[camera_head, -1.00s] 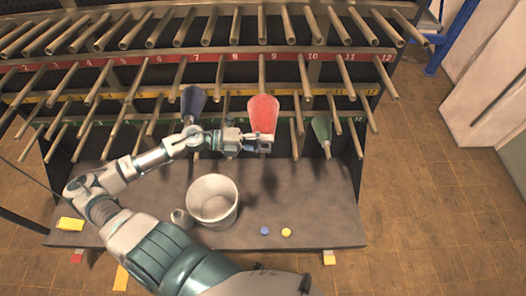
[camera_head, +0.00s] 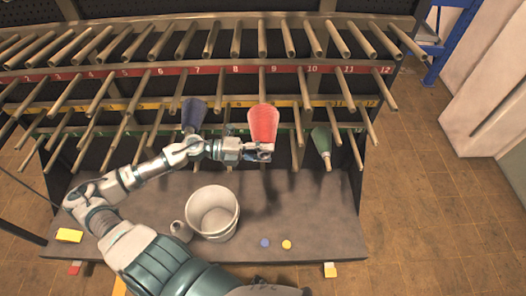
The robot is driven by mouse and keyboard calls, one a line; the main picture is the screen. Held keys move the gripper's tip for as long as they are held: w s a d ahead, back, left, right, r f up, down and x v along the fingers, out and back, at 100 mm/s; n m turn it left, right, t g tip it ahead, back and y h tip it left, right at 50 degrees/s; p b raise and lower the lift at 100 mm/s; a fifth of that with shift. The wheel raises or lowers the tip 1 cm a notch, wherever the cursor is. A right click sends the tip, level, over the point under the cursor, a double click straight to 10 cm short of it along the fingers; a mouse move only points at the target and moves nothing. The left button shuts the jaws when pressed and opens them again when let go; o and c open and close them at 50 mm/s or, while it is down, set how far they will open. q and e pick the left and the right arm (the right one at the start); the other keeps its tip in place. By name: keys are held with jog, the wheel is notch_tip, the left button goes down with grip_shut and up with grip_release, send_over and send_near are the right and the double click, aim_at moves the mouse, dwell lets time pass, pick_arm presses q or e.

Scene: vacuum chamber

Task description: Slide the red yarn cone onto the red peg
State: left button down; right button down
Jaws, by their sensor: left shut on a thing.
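The red yarn cone (camera_head: 263,123) is in front of the rack, its wide end toward the rack and its narrow end toward me. My left gripper (camera_head: 260,152) is shut on its narrow lower end. The red-label strip (camera_head: 220,69) carries numbered pegs. One red-row peg (camera_head: 262,85), near number 9, lines up with the cone and meets its upper edge in the picture. I cannot tell whether the peg tip is inside the cone or behind it. My right gripper is not in view.
A dark blue cone (camera_head: 194,113) and a green cone (camera_head: 321,140) are on pegs either side. Below, a grey shelf (camera_head: 310,225) holds a white bucket (camera_head: 213,212), a blue disc (camera_head: 265,243) and a yellow disc (camera_head: 287,244). Neighbouring pegs stand close around the red cone.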

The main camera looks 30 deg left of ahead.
pick_arm(q)
jog(key=shift+p, duration=0.5)
dwell(0.9)
jog(key=shift+a, duration=0.1)
jog(key=shift+w+a+f+b, duration=0.1)
jog(key=shift+w+a+b, duration=0.2)
jog(key=shift+w+b, duration=0.25)
jog(key=shift+w+a+b, duration=0.25)
jog(key=shift+w+b, duration=0.15)
jog(key=shift+b, duration=0.15)
jog(key=shift+w+a+b, duration=0.35)
jog(key=shift+w+b, duration=0.1)
jog(key=shift+w, duration=0.15)
jog(key=shift+w+a+b, duration=0.35)
jog(key=shift+w+b, duration=0.1)
jog(key=shift+w, duration=0.1)
jog(key=shift+p, duration=0.35)
dwell(0.6)
jog(key=shift+w, duration=0.1)
